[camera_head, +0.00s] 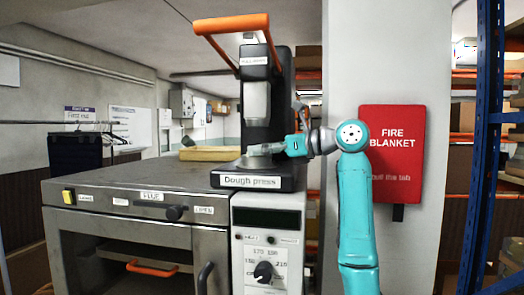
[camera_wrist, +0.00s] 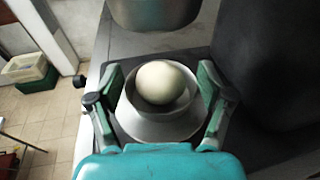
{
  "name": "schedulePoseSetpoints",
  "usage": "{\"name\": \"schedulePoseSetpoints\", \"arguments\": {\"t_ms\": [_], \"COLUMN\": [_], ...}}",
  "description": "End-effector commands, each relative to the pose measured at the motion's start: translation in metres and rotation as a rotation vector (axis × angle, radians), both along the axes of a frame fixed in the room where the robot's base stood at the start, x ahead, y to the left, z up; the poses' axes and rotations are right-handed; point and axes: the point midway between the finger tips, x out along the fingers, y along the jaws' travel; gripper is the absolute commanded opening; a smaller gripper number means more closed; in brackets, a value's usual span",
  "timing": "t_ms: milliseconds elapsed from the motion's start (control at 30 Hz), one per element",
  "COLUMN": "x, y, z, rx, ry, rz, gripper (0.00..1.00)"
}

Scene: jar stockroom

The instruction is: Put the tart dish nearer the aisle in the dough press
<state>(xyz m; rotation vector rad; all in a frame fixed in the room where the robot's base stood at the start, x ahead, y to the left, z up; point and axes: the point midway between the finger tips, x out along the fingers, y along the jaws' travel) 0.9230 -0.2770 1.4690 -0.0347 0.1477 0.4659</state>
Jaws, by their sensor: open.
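The dough press (camera_head: 258,125) is a dark upright machine with an orange lever, a pale metal ram and a labelled base. My gripper (camera_head: 270,149) reaches in from the right, just above the press base. In the wrist view my gripper (camera_wrist: 160,78) is open, with one finger on each side of a small grey dish (camera_wrist: 130,112). A round pale dough ball (camera_wrist: 163,82) sits in the dish. The dish stands on a light round plate (camera_wrist: 160,130) on the dark base. I cannot tell whether the fingers touch the dish. A second dish is not visible.
The press ram (camera_wrist: 155,12) hangs just beyond the dish. The press's dark column (camera_wrist: 270,60) stands close on the right in the wrist view. A steel oven (camera_head: 130,190) is at left, and a fire blanket box (camera_head: 392,150) hangs behind my arm.

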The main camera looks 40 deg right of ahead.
Motion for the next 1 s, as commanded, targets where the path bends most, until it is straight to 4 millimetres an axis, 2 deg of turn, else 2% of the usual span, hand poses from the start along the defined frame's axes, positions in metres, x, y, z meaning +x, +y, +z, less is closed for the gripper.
{"name": "schedulePoseSetpoints", "arguments": {"t_ms": [167, 500, 633, 800, 1000], "x": [-0.013, -0.072, -0.089, -0.103, -0.106], "y": [-0.007, -0.037, -0.046, -0.052, -0.053], "z": [0.005, 0.014, 0.018, 0.020, 0.020], "rx": [-0.002, -0.001, 0.000, -0.001, 0.000], "ry": [-0.002, -0.001, -0.001, -0.001, 0.000], "rz": [-0.002, -0.004, -0.002, -0.001, 0.001], "gripper": [0.80, 0.80, 0.80, 0.80, 0.80]}}
